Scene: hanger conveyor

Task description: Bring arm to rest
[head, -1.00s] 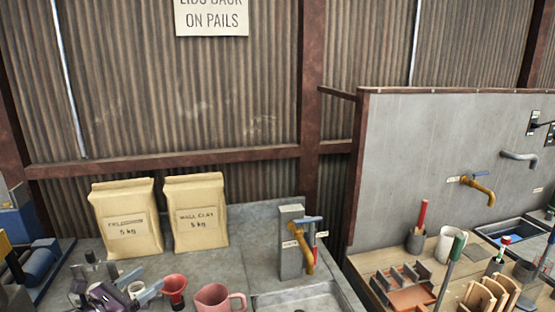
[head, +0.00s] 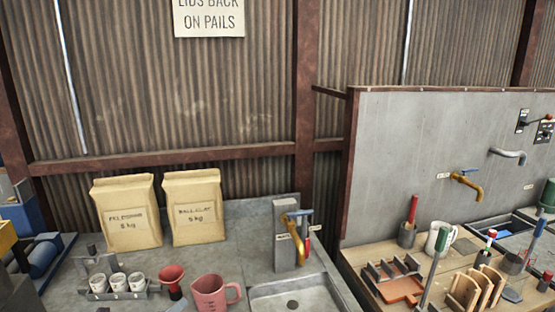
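Neither of my grippers shows clearly in the head view. A small rack (head: 153,289) with several white cups (head: 118,282) stands on the grey bench (head: 245,240) at the lower left. A red funnel-shaped cup (head: 171,279) is just right of it. A pink jug (head: 212,295) stands right of that, its handle to the right. Small dark shapes at the bottom edge are cut off; I cannot tell what they are.
Two paper bags (head: 127,230) (head: 194,222) stand against the corrugated wall. A tap (head: 293,240) stands behind a basin (head: 290,300).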

